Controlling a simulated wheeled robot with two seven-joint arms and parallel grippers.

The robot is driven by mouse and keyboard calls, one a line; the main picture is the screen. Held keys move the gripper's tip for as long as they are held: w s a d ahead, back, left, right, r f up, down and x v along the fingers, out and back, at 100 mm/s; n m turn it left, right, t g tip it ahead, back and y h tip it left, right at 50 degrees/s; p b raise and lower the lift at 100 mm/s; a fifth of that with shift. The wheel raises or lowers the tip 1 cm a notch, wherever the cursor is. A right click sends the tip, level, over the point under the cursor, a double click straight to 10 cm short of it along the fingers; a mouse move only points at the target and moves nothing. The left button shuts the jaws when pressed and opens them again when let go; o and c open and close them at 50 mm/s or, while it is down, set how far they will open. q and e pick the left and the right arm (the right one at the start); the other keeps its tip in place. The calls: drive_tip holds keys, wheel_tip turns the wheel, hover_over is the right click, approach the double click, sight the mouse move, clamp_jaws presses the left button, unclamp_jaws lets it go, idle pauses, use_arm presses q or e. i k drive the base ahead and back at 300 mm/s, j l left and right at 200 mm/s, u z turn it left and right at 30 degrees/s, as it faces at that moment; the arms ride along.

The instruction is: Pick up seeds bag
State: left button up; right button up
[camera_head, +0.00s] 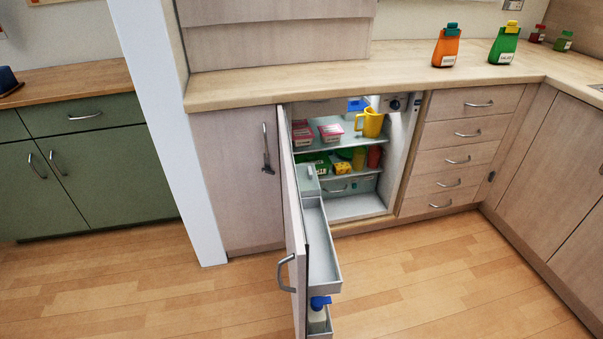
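The labels are too small to read, so I cannot tell which one is the seeds bag. The two bags stand apart from each other. Neither of my grippers shows in the head view.
Below the counter (290,87), a fridge stands open with its door (294,240) swung out into the room. Its shelves hold a yellow jug (370,123), tubs and packets. The counter in front of the bags is clear.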

sight(446, 53)
drive_tip(key=i+j+z, duration=0.15)
drive_tip(key=j, duration=0.25)
drive_tip(key=j+z, duration=0.15)
drive_tip(key=j, duration=0.25)
drive_tip(key=i+j+z, duration=0.1)
drive_tip(key=j, duration=0.3)
drive_tip(key=i+l, duration=0.15)
drive_tip(key=l, duration=0.2)
drive_tip(key=i+l, duration=0.15)
drive_tip(key=l, duration=0.2)
drive_tip(key=i+l, duration=0.15)
drive_tip(key=l, duration=0.25)
drive_tip(key=i+l, duration=0.15)
drive_tip(key=l, duration=0.2)
drive_tip(key=i+l, duration=0.15)
drive_tip(key=l, duration=0.2)
drive_tip(key=i+l+z, duration=0.1)
drive_tip(key=l, duration=0.25)
